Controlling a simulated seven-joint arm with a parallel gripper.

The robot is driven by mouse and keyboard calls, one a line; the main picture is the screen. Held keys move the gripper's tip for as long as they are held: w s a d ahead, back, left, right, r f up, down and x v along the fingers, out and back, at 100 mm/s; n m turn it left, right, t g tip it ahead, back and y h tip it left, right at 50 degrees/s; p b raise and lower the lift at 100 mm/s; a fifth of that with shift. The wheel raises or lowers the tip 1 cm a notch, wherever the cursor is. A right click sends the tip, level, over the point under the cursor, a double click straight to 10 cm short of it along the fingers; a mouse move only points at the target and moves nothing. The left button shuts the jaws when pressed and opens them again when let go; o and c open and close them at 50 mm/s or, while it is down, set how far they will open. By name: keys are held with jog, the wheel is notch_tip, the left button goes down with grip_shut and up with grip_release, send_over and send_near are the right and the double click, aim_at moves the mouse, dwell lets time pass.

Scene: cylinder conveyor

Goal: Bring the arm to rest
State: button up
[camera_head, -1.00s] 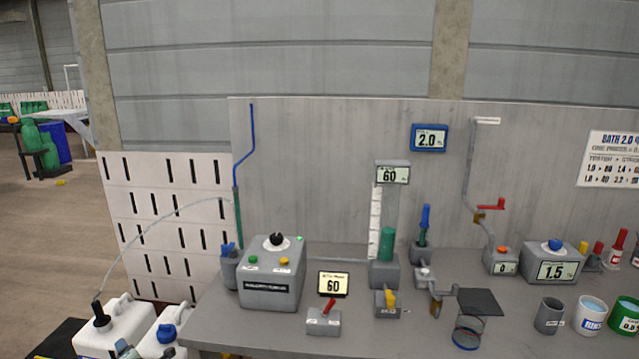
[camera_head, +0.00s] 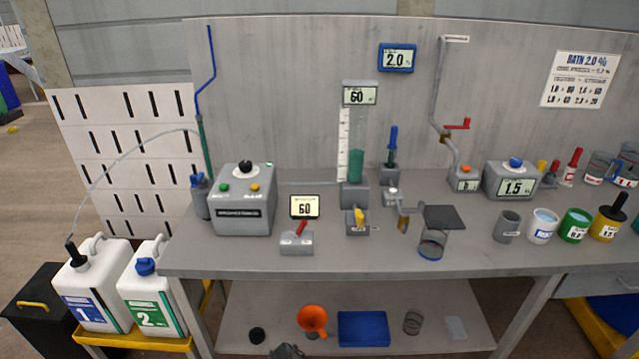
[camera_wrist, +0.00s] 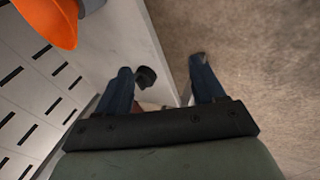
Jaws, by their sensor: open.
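My gripper (camera_wrist: 160,72) shows in the wrist view with its two dark fingers spread apart and nothing between them that I can see held. A small black round piece (camera_wrist: 146,77) shows beside the left finger, on the pale shelf surface. An orange funnel-like thing (camera_wrist: 52,22) is at the upper left of that view, apart from the fingers. In the head view, the orange funnel (camera_head: 312,320) and a black round piece (camera_head: 256,336) rest on the lower shelf. A dark shape at the bottom edge there is cut off.
The grey bench (camera_head: 330,262) carries a grey control box (camera_head: 243,205), a lever switch (camera_head: 297,244), a clear beaker (camera_head: 432,245) and several cups. A blue tray (camera_head: 362,329) lies on the lower shelf (camera_head: 270,292). White jugs (camera_head: 92,290) stand on a yellow stand at left.

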jog(key=s+d+f+m+g+h, duration=0.1)
jog(key=s+d+f+m+g, duration=0.25)
jog(key=s+d, duration=0.45)
jog(key=s+d+f+m+g+h, duration=0.2)
jog(key=s+d+m, duration=0.2)
jog(key=d, duration=0.7)
jog(key=s+d+r+m+g, duration=0.1)
jog(key=s+d+m+g, duration=0.2)
jog(key=s, duration=0.6)
jog(key=s+d+m+g+y, duration=0.1)
jog(key=s+d+m+g, duration=0.2)
jog(key=s+d+m, duration=0.3)
jog(key=s+d, duration=0.1)
jog(key=s, duration=0.3)
jog(key=shift+s+r+y, duration=0.2)
jog(key=shift+r+y, duration=0.1)
jog(key=shift+r, duration=0.1)
